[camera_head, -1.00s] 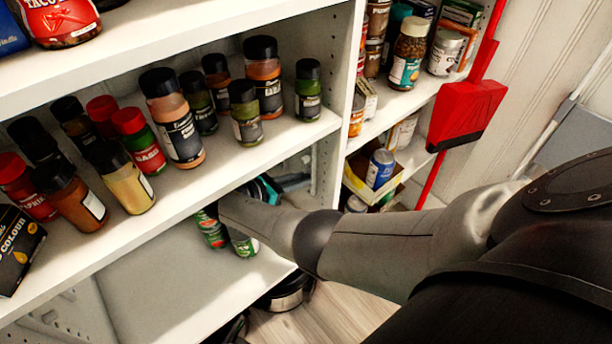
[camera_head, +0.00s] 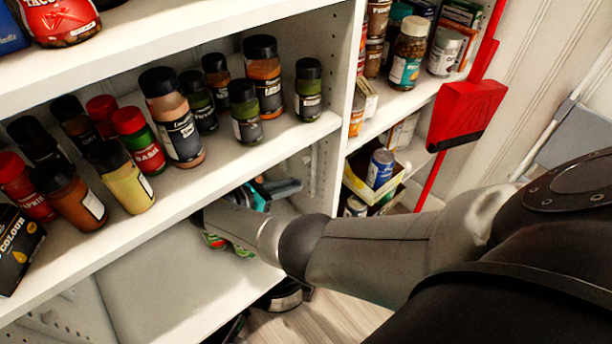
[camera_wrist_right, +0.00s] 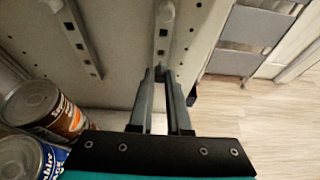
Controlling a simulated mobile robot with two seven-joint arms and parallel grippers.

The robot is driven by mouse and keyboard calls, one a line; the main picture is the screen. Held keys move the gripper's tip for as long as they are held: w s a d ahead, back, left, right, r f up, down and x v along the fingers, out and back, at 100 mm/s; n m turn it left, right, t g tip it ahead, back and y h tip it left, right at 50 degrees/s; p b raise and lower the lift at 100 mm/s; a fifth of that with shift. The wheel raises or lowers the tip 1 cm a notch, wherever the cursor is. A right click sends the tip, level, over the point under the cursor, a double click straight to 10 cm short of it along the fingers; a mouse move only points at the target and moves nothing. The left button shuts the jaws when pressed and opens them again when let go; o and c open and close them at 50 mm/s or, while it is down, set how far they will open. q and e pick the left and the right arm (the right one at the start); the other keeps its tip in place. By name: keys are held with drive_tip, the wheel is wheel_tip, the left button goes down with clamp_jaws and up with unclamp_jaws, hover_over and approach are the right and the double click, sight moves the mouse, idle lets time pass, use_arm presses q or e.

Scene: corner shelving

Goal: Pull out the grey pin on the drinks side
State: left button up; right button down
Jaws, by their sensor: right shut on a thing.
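My right gripper (camera_head: 291,186) reaches under the spice shelf, with its forearm coming in from the right. Its teal and grey parts show beside the shelf unit's side panel. In the right wrist view its two long grey fingers (camera_wrist_right: 160,74) are close together, tips at the panel's strip of holes (camera_wrist_right: 163,40). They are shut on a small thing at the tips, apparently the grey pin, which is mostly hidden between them. A rounded pale fitting (camera_wrist_right: 165,12) sits higher on the same strip. My left gripper is in neither view.
Cans (camera_wrist_right: 45,108) stand close at the left of the right wrist view. Spice jars (camera_head: 180,125) fill the shelf (camera_head: 240,160) above my forearm. A blue can (camera_head: 380,168) stands in a yellow carton on the right-hand shelving. A red dustpan (camera_head: 465,115) hangs at right.

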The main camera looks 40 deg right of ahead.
drive_tip(key=shift+s+a, duration=0.15)
drive_tip(key=shift+a, duration=1.35)
